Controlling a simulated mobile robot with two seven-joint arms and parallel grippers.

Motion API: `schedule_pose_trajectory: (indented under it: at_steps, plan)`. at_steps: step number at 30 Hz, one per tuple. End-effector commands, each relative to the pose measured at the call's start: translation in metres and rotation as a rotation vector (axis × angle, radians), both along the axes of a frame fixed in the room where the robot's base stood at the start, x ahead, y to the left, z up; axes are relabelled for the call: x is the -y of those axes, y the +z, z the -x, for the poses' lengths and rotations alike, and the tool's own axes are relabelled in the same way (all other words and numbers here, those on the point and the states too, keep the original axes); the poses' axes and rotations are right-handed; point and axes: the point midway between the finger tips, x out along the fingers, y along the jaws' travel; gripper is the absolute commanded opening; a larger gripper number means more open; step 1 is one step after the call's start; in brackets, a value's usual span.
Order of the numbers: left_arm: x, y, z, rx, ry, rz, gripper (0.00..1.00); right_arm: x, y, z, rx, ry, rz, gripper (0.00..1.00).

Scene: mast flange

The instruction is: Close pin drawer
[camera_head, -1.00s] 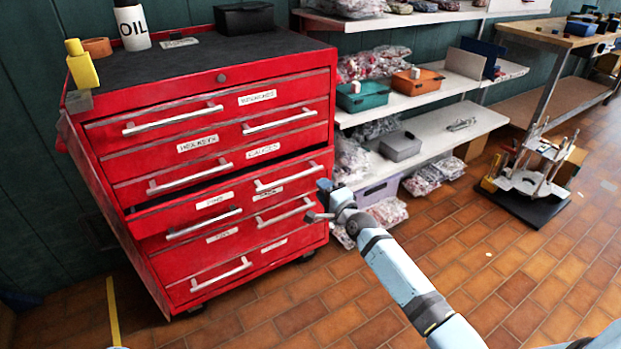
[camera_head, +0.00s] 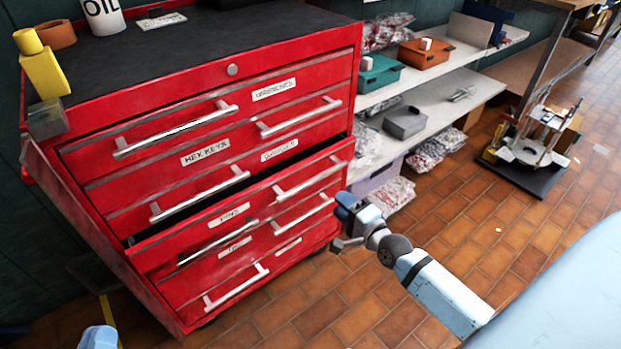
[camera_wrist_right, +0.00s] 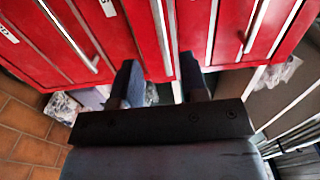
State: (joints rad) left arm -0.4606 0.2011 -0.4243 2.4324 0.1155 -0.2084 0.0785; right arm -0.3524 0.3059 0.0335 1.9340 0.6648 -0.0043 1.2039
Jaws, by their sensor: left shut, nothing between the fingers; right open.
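The pin drawer (camera_head: 262,203), labelled PINS, is in the red tool cabinet (camera_head: 205,290). It stands out from the cabinet, with a dark gap above its front. It has white bar handles. My right gripper (camera_head: 342,228) is open and empty, to the right of the drawer front and near its right end; I cannot tell whether it touches. In the right wrist view its two dark fingers (camera_wrist_right: 158,66) point at red drawer fronts, with nothing seen between them.
Shelves (camera_head: 450,115) with bins and bags stand right of the cabinet. A white metal fixture (camera_head: 535,150) on a dark base stands on the floor at right. A yellow bottle (camera_head: 42,68) and an oil can stand on the cabinet top. The tiled floor in front is clear.

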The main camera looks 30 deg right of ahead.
Motion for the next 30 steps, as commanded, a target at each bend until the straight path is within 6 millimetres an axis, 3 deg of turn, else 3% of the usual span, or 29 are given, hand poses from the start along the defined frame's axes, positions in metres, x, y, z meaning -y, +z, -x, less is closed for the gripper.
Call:
schedule_pose_trajectory:
  at_steps: [9,15,21,29,30]
  plan:
    - [0.002,-0.029,-0.004,-0.076,-0.024,-0.046,0.00,-0.005,-0.003,-0.070,0.003,-0.001,-0.001,0.40]
    - [0.003,-0.041,-0.004,-0.114,-0.038,-0.067,0.00,-0.008,-0.002,-0.100,0.002,-0.001,-0.001,0.40]
    - [0.003,-0.046,-0.004,-0.131,-0.044,-0.076,0.00,-0.009,-0.001,-0.112,0.000,0.000,-0.001,0.40]
    - [0.004,-0.046,-0.004,-0.133,-0.044,-0.077,0.00,-0.009,0.000,-0.113,0.000,0.000,-0.001,0.40]
    - [0.004,-0.046,-0.004,-0.133,-0.044,-0.077,0.00,-0.009,0.000,-0.113,0.000,0.000,-0.001,0.34]
